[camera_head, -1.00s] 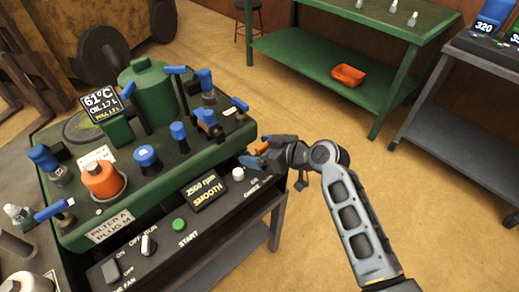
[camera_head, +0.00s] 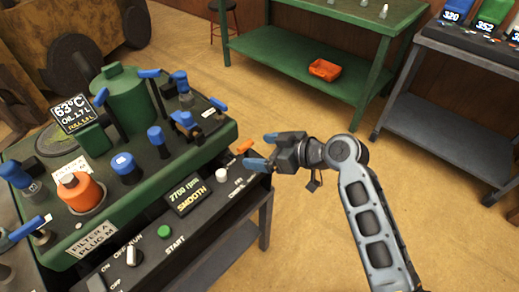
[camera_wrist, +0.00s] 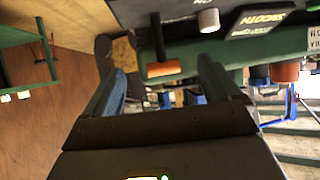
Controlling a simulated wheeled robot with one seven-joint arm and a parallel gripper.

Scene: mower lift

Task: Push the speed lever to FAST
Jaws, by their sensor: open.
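An orange-handled lever (camera_head: 243,147) stands at the right end of the black control panel. It appears to be the speed lever; I cannot read a FAST mark beside it. My gripper (camera_head: 260,151) is just right of the handle with its blue fingers spread and nothing held. In the wrist view, the orange handle (camera_wrist: 163,70) lies crosswise on a dark stem, in the gap between the fingertips (camera_wrist: 163,82). I see no clear contact. The panel display (camera_head: 187,195) reads 2700 rpm, SMOOTH.
A white knob (camera_head: 221,175) and green START button (camera_head: 164,231) are on the panel. The green machine (camera_head: 140,185) with blue-topped fittings and an orange filter (camera_head: 80,195) rises behind it. A green bench (camera_head: 260,56) and grey cart (camera_head: 440,110) stand beyond open floor.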

